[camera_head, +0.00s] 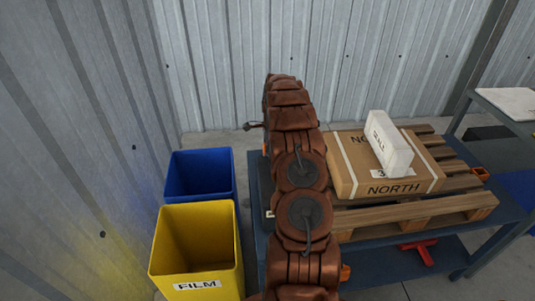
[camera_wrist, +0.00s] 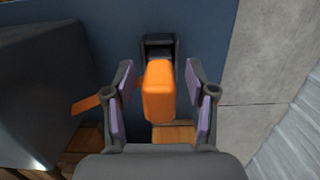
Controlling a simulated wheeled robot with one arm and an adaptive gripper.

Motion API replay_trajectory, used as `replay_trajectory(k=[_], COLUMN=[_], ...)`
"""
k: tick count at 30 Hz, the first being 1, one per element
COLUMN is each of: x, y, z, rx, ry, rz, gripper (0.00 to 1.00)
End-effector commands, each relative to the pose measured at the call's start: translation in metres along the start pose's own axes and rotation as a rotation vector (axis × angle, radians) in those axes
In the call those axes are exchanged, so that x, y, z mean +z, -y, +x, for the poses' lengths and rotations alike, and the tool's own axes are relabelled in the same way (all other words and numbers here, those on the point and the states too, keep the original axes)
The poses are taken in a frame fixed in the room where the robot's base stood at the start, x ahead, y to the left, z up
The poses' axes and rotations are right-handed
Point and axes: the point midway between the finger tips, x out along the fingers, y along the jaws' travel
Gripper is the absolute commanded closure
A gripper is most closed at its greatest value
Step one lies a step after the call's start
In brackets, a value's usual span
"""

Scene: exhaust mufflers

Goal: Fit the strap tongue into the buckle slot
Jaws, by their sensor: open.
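In the wrist view an orange block, seemingly the strap tongue (camera_wrist: 159,92), lies between the fingers of my gripper (camera_wrist: 159,80). The fingers are spread, with purple pads on both sides of the block and gaps between. A black buckle-like piece with an opening (camera_wrist: 158,44) sits just beyond the far end of the tongue, in line with it. I cannot tell whether the tongue's end is inside the slot. An orange strap piece (camera_wrist: 87,104) shows to the left. In the head view my arm hides the gripper, tongue and buckle.
A cardboard box (camera_head: 345,175) with a white carton (camera_head: 388,142) on top stands on a wooden pallet (camera_head: 450,205) on a blue table (camera_head: 385,245). Yellow (camera_head: 196,245) and blue (camera_head: 200,172) bins stand left of it. A dark block (camera_wrist: 40,95) is left in the wrist view.

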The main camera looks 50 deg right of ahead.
Motion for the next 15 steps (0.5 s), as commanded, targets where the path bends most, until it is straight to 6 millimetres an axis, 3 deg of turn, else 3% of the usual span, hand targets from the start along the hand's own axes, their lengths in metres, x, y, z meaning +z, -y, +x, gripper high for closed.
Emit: replay_trajectory(k=[8,15], x=[0.0001,0.0002], y=[0.0001,0.0002], z=[0.005,0.0047], rx=[-0.001,-0.001], ry=[0.0,0.0], rz=[-0.001,-0.001], gripper=[0.44,0.69])
